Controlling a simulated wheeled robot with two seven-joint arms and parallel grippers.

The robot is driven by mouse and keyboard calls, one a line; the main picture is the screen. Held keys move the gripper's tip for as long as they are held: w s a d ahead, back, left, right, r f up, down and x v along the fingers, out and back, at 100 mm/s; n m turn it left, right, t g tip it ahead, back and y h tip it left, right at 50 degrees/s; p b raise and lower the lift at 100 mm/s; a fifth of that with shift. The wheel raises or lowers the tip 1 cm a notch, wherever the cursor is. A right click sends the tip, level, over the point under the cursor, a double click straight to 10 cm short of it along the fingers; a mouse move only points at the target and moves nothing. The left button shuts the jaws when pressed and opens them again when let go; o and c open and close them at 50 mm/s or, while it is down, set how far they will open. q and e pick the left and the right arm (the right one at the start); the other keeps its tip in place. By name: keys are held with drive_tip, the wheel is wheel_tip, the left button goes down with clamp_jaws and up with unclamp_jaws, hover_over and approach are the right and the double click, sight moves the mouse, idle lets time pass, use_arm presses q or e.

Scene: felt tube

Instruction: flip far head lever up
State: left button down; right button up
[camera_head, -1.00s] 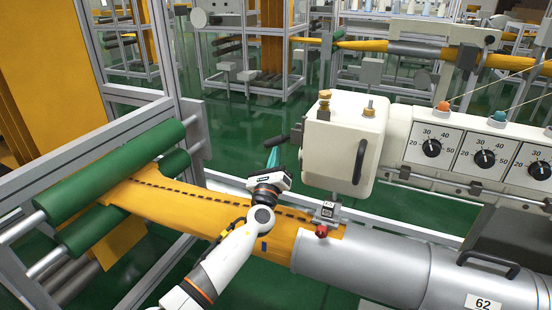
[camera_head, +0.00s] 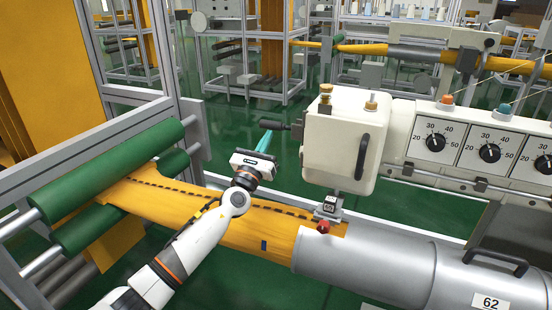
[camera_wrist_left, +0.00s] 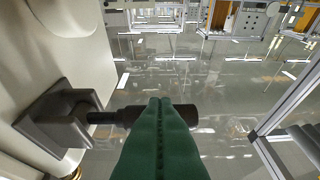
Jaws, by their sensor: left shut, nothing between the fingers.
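The white sewing head (camera_head: 338,140) stands over the orange felt tube (camera_head: 190,205). The far head lever (camera_head: 276,125), black, sticks out left from the head's far side, about level. In the left wrist view the lever (camera_wrist_left: 110,117) runs right from a dark bracket (camera_wrist_left: 58,122) on the head. My left gripper (camera_head: 266,142) is shut with nothing between its teal fingers. Its tips are at the lever's outer end in the head view. In the wrist view the fingers (camera_wrist_left: 160,125) cover part of the lever; whether they touch it I cannot tell. My right gripper is out of view.
A grey metal cylinder (camera_head: 390,266) takes the tube at the right. Green rollers (camera_head: 120,170) and a metal frame stand at the left. A dial panel (camera_head: 450,140) is right of the head. Open green floor (camera_head: 230,125) lies beyond the lever.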

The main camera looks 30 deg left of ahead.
sight(264, 124)
use_arm(q)
drive_tip(key=m, duration=0.1)
drive_tip(key=r+m+h, duration=0.1)
drive_tip(key=m, duration=0.1)
drive_tip(key=shift+a+r+h, duration=0.3)
drive_tip(key=r+m+h, duration=0.1)
drive_tip(key=m, duration=0.1)
drive_tip(key=shift+r+m+h, duration=0.15)
drive_tip(key=shift+m+h, duration=0.15)
drive_tip(key=shift+a+r+m+g+h, duration=0.15)
drive_tip(key=shift+r+m+h, duration=0.15)
drive_tip(key=shift+m, duration=0.2)
drive_tip(key=shift+d+r+m+g+h, duration=0.15)
drive_tip(key=shift+m+h, duration=0.15)
drive_tip(key=shift+m, duration=0.2)
drive_tip(key=shift+r, duration=0.45)
